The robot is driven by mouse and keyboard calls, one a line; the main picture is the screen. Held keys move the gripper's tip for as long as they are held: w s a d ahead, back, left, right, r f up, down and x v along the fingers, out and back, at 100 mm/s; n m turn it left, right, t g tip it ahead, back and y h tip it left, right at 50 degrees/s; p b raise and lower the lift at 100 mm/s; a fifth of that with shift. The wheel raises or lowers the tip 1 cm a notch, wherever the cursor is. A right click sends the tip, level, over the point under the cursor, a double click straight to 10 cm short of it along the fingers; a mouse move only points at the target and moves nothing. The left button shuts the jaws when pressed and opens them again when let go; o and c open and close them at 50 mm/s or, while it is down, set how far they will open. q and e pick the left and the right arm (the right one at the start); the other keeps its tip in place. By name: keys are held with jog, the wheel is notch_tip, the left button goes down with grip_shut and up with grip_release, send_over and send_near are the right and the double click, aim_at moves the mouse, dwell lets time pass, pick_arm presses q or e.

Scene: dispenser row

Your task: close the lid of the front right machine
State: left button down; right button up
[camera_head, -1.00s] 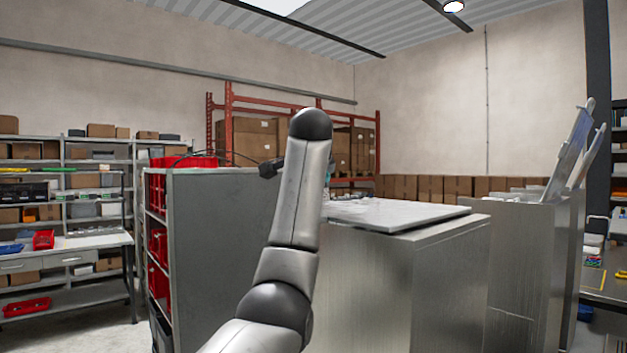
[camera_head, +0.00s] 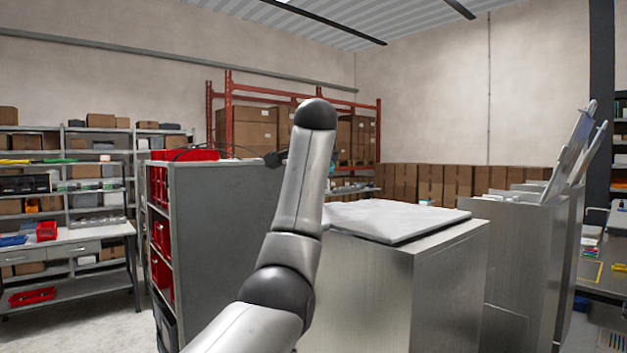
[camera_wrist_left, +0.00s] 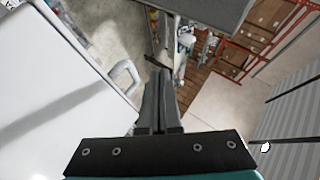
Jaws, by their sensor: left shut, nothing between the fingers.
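The nearest metal machine (camera_head: 365,290) stands right of centre in the head view. Its pale lid (camera_head: 400,220) lies almost flat over its top; I cannot tell whether it is fully seated. Two further machines (camera_head: 520,245) at the right have raised, tilted lids (camera_head: 572,150). My left arm rises in front of the nearest machine and hides its left part. In the left wrist view my left gripper (camera_wrist_left: 160,103) is shut and empty, beside a large white panel (camera_wrist_left: 50,100) with a loop handle (camera_wrist_left: 126,78). Contact is unclear. My right gripper is out of view.
A grey cabinet (camera_head: 225,250) with red bins stands left of the nearest machine. Shelving and a workbench (camera_head: 75,245) are at the far left. An orange rack (camera_head: 228,120) and stacked cartons (camera_head: 430,185) stand behind. Open floor lies at the lower left.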

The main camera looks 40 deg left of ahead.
pick_arm(q)
jog(key=s+r+b, duration=0.1)
jog(key=s+r, duration=0.4)
jog(key=r, duration=0.4)
jog(key=shift+a, duration=0.25)
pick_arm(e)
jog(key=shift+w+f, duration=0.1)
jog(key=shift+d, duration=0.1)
